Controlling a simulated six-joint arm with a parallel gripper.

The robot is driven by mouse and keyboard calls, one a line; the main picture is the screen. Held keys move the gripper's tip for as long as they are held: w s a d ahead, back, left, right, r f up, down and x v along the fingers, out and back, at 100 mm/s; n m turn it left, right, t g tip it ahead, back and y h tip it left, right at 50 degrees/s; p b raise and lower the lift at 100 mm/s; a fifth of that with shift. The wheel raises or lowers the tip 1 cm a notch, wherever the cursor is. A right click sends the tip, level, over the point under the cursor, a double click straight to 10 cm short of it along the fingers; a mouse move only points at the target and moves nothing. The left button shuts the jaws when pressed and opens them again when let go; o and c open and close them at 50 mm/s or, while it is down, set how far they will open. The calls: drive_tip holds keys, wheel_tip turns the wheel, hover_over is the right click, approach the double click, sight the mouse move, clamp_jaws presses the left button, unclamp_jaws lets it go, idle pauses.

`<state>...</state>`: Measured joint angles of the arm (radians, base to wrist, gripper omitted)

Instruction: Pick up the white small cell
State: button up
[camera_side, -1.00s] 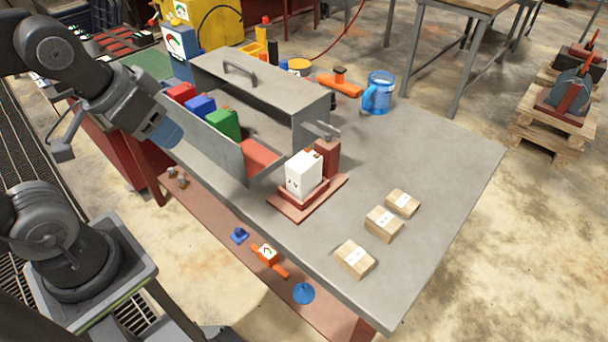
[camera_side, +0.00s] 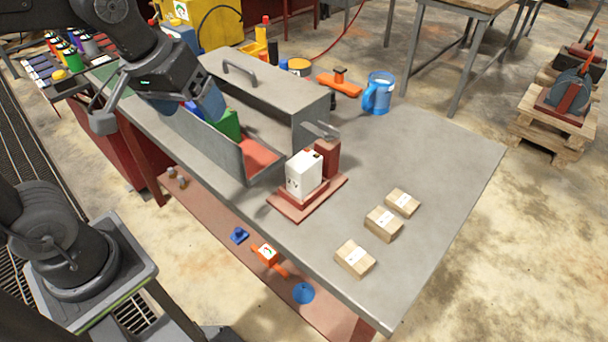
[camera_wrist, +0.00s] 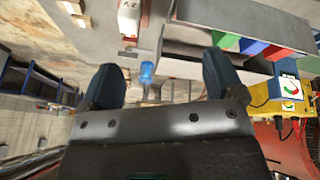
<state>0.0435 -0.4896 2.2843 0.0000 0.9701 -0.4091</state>
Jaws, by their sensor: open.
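The white small cell (camera_side: 304,175) stands upright on a red-brown base plate (camera_side: 292,207) near the front edge of the grey table, beside a dark red block (camera_side: 328,157). In the wrist view the white cell (camera_wrist: 129,18) is at the top, left of centre. My gripper (camera_side: 213,104) is above the left part of the open metal box, to the left of the cell and clear of it. In the wrist view my gripper (camera_wrist: 163,85) has its two blue-tipped fingers apart with nothing between them.
The metal box (camera_side: 270,90) holds a green block (camera_side: 228,124) and a blue block (camera_side: 193,108), with a red surface at its near end. A blue mug (camera_side: 379,94) stands behind. The table's right side is mostly clear.

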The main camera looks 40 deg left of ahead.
drive_tip(key=w+d+n+g, duration=0.25)
drive_tip(key=w+n, duration=0.35)
drive_tip(key=w, duration=0.3)
drive_tip(key=n+g, duration=0.2)
drive_tip(key=n, duration=0.6)
approach(304, 159)
wheel_tip(304, 159, down, 11)
drive_tip(key=shift+d+f, duration=0.1)
drive_tip(key=shift+f, duration=0.05)
drive_tip(key=shift+c, duration=0.2)
